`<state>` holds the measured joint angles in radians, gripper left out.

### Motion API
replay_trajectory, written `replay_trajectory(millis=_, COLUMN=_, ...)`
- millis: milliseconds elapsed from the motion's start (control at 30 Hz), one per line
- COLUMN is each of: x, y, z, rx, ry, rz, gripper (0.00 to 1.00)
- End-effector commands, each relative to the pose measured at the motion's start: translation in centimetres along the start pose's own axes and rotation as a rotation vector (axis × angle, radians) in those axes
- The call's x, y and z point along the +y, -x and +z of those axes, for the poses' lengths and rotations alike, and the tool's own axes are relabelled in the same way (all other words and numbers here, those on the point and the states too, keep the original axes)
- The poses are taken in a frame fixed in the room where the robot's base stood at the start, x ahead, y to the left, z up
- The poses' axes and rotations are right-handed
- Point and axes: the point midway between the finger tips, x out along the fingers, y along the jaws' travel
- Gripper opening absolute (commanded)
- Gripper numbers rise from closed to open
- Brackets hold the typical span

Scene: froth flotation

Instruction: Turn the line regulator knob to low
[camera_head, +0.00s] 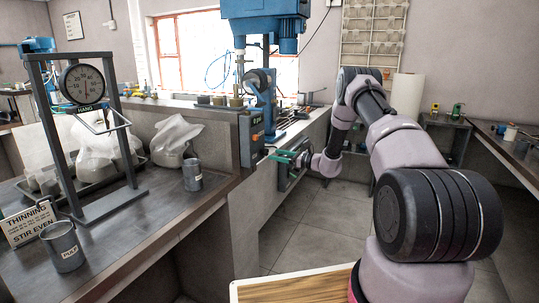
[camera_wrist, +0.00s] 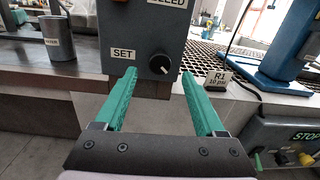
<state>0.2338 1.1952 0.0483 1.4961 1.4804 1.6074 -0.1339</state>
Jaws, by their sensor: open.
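A black round knob (camera_wrist: 158,65) with a white pointer mark sits low on the front of a grey control box (camera_wrist: 140,35), right of a "SET" label (camera_wrist: 123,54). No label in view names it as the line regulator. The pointer's setting is too small to read surely. In the wrist view my gripper (camera_wrist: 158,75) is open, its green fingers apart, with the knob appearing between the fingertips and nothing held. In the head view my gripper (camera_head: 283,156) is just right of the control box (camera_head: 251,138), whose knob I cannot make out.
A small "R1 10 psi" sign (camera_wrist: 217,79) stands right of the box. A panel with a "STOP" display (camera_wrist: 305,136) and small knobs is at lower right. A metal cup (camera_wrist: 58,42) stands on the left bench. The floor aisle (camera_head: 320,215) is clear.

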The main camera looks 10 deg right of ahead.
Motion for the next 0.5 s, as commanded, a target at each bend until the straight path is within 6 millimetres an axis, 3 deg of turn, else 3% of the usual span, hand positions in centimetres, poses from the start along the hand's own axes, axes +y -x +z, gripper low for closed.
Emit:
replay_trajectory(millis=200, x=0.0, y=-3.3, z=0.0, rx=0.001, ry=0.001, rz=0.002, gripper=0.72)
replay_trajectory(millis=500, x=0.0, y=-4.4, z=0.0, rx=0.001, ry=0.000, rz=-0.001, gripper=0.72)
